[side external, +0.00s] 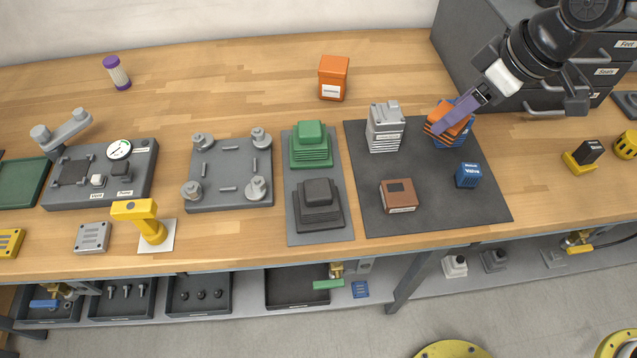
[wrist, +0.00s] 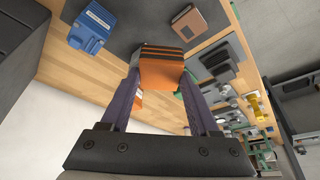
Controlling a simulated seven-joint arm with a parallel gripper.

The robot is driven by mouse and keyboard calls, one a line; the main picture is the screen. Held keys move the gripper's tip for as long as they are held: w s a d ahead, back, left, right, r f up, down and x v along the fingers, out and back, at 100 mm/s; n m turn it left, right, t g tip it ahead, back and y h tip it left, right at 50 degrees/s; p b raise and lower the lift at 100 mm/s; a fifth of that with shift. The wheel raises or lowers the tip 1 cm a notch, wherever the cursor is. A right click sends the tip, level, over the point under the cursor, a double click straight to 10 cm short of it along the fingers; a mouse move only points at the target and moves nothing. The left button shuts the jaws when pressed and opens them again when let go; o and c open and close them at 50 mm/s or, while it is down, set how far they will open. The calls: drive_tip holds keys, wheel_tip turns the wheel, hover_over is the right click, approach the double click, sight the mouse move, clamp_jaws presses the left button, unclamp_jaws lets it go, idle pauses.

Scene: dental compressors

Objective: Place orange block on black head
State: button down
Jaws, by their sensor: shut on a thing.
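The orange block (side external: 437,113) has dark stripes and sits between the purple fingers of my gripper (side external: 446,122), which is shut on it. In the wrist view the orange block (wrist: 168,72) is tilted between the fingertips. A blue finned block (side external: 457,136) shows right behind or below the orange block; I cannot tell if they touch. The black head (side external: 318,196) is a dark stepped block on a grey plate (side external: 302,235), left of my gripper and just in front of a green stepped block (side external: 310,145). In the wrist view the black head (wrist: 214,58) shows right of the orange block.
The dark mat (side external: 440,215) holds a grey finned block (side external: 385,128), a brown box (side external: 399,195) and a small blue valve block (side external: 467,175). An orange box (side external: 333,77) stands behind. Grey drawers (side external: 465,45) are close behind my arm.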

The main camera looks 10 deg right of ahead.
drive_tip(key=s+a+r+n+g+y, duration=0.1)
drive_tip(key=s+a+r+n, duration=0.2)
drive_tip(key=s+a, duration=0.25)
drive_tip(key=s+a+r+n+g, duration=0.1)
drive_tip(key=s+a+r+n, duration=0.1)
drive_tip(key=s+a+r, duration=0.3)
approach(310, 186)
drive_tip(key=shift+s+a+r, duration=0.25)
drive_tip(key=shift+r, duration=0.05)
drive_tip(key=shift+w+a+f, duration=0.3)
drive_tip(key=shift+a+f, duration=0.1)
drive_tip(key=shift+f, duration=0.2)
drive_tip(key=shift+d+x, duration=0.2)
drive_tip(key=shift+x, duration=0.65)
drive_tip(key=shift+d+x, duration=0.2)
drive_tip(key=shift+x, duration=0.7)
drive_tip(key=shift+f, duration=0.3)
drive_tip(key=shift+c, duration=0.6)
unclamp_jaws()
